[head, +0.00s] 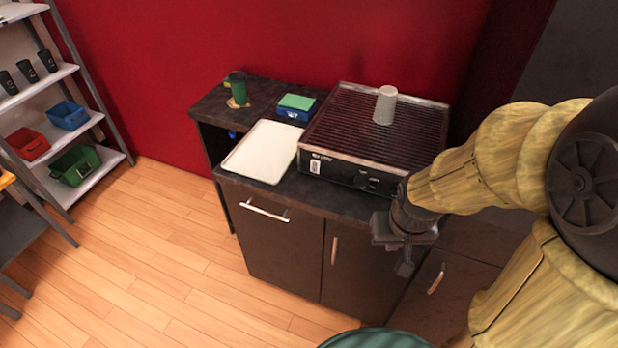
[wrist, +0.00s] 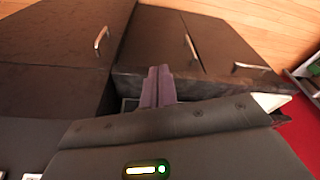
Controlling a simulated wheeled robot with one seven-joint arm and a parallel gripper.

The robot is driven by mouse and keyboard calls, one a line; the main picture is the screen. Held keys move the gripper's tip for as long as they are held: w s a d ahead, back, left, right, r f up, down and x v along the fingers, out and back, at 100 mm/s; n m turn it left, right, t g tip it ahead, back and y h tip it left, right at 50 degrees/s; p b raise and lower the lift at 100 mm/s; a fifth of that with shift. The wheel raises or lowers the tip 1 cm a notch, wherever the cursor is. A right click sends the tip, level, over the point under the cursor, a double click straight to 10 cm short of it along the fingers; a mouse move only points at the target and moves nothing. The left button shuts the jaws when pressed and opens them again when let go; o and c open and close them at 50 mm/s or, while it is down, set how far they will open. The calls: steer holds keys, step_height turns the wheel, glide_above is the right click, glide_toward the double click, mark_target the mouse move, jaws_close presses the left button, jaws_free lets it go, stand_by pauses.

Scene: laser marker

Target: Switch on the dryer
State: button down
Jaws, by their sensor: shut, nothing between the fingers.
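The dryer (head: 345,170) is a dark box with a ribbed top and a light metal rim, on the right part of the counter. Its front panel has a white label at the left and small dark knobs (head: 367,182) towards the right; their setting is too small to read. My gripper (head: 405,266) is in front of the counter, below and right of that panel, apart from the knobs. My arm hides the panel's right end. In the wrist view my gripper's fingers (wrist: 158,86) are together and empty, pointing towards the cabinet doors. I cannot make out the knobs there.
A light cup (head: 385,105) stands on the dryer. Left of it are a white tray (head: 262,150), a green-and-blue box (head: 296,106) and a green cup (head: 238,88). Cabinet handles (head: 264,210) stick out below the counter. Shelves (head: 105,165) stand at left; the floor between is clear.

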mark_target(314, 171)
steer(key=w+a+f+n+h+b, duration=0.25)
steer(key=w+f+n+h, duration=0.4)
steer(key=n, duration=0.95)
steer(key=w+a+n+t, duration=0.3)
steer(key=a+n+t, duration=0.3)
steer(key=a, duration=0.4)
steer(key=w+a+f+n+t+b, duration=0.1)
steer(key=w+a+n+t, duration=0.3)
steer(key=a+n, duration=0.5)
steer(key=a+t+y, duration=0.1)
steer(key=t, duration=0.1)
steer(key=shift+w+f+n+t, duration=0.25)
steer(key=shift+f+n+t, duration=0.05)
steer(key=shift+t, duration=0.1)
steer(key=p+x, duration=0.2)
steer(key=x, duration=1.2)
steer(key=shift+p, duration=0.3)
